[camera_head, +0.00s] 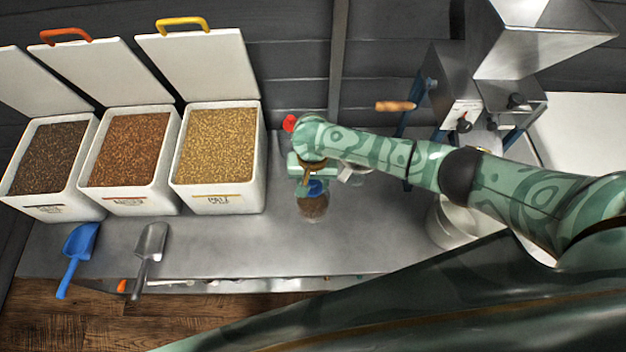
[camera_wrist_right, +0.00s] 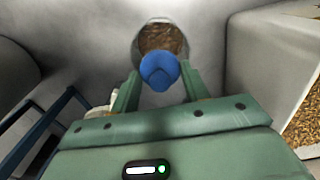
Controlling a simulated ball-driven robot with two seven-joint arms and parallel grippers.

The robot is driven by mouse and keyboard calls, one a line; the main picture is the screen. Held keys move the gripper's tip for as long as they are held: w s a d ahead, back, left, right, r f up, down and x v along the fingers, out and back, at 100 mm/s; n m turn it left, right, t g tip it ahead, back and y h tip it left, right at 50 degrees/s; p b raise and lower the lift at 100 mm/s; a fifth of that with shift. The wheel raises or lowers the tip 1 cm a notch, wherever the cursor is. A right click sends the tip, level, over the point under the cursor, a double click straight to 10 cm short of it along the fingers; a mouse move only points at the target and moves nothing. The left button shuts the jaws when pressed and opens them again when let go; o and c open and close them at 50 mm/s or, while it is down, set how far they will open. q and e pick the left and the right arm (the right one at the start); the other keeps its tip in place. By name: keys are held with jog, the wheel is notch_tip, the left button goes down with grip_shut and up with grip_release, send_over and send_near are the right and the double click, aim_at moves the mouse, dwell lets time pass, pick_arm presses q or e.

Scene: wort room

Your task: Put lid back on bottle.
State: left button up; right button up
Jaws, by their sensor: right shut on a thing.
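My right gripper (camera_head: 312,184) is shut on a blue lid (camera_head: 319,188) over the metal counter. In the right wrist view the blue lid (camera_wrist_right: 159,72) sits between its two green fingers. A clear round bottle (camera_head: 313,207) with brown grain in it stands on the counter just in front of the gripper. In the wrist view the bottle (camera_wrist_right: 161,38) shows just beyond the lid, and the lid overlaps its near edge. I cannot tell whether lid and bottle touch. My left gripper is not in view.
Three open white bins of grain, the nearest one (camera_head: 262,180) left of the gripper, stand along the counter (camera_head: 360,247). A blue scoop (camera_head: 77,253) and a metal scoop (camera_head: 150,248) lie at the front left. A mill with a metal hopper (camera_head: 545,38) stands at right.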

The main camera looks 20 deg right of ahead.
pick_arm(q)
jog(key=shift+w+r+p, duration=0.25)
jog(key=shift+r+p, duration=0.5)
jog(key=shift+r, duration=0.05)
pick_arm(e)
jog(key=shift+f, duration=0.15)
dwell(0.5)
dwell(0.4)
jog(key=o, duration=1.5)
notch_tip(320, 180, up, 7)
jog(key=p, duration=0.8)
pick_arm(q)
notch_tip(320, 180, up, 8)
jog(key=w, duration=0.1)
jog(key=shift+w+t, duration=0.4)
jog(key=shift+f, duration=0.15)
pick_arm(e)
grip_shut()
